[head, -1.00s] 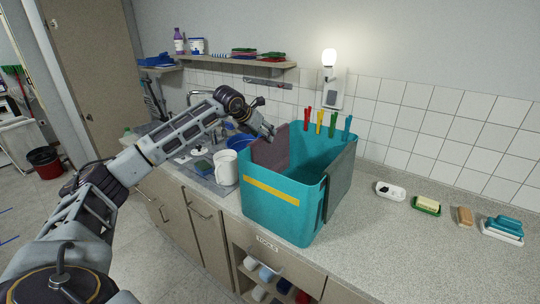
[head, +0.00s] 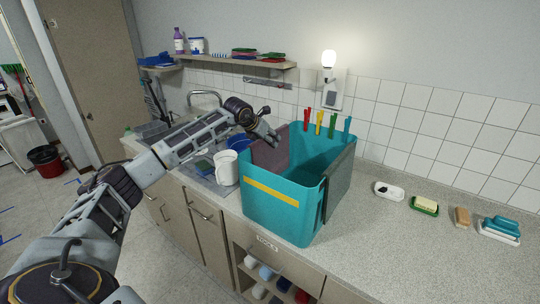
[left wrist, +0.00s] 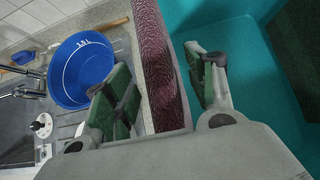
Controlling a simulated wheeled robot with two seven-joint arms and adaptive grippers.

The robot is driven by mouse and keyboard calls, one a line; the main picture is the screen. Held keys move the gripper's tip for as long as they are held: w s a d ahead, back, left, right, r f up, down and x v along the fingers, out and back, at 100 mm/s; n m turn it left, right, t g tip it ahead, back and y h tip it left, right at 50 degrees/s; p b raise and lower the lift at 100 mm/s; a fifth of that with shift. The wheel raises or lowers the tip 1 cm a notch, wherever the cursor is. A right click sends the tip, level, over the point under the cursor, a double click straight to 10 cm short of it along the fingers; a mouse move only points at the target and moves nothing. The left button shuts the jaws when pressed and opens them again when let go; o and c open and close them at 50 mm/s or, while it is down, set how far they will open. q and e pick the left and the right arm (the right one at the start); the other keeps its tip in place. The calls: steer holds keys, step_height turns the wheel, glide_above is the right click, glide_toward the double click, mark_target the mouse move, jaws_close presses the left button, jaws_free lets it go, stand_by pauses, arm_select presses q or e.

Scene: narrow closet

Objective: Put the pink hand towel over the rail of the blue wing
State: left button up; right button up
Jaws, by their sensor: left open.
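A dark pinkish-mauve towel (head: 270,151) hangs over the left wall of a teal tub (head: 270,205) on the counter. In the left wrist view the towel (left wrist: 165,70) runs as a thick folded strip. My left gripper (head: 272,138) is at the top of that wall. In the left wrist view its open fingers (left wrist: 162,90) lie either side of the towel, one on the sink side and one on the tub side. Whether they touch it I cannot tell. No separate blue wing rail can be made out. My right gripper is out of view.
A grey-green cloth (head: 340,180) hangs over the tub's right wall. Coloured handles (head: 320,122) stand at its back edge. Soap dishes (head: 425,204) and brushes stand right on the counter.

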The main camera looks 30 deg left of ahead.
arm_select(q)
steer(key=shift+w+f, duration=0.2)
steer(key=shift+c, duration=0.5)
jaws_close()
steer(key=shift+r, duration=0.1)
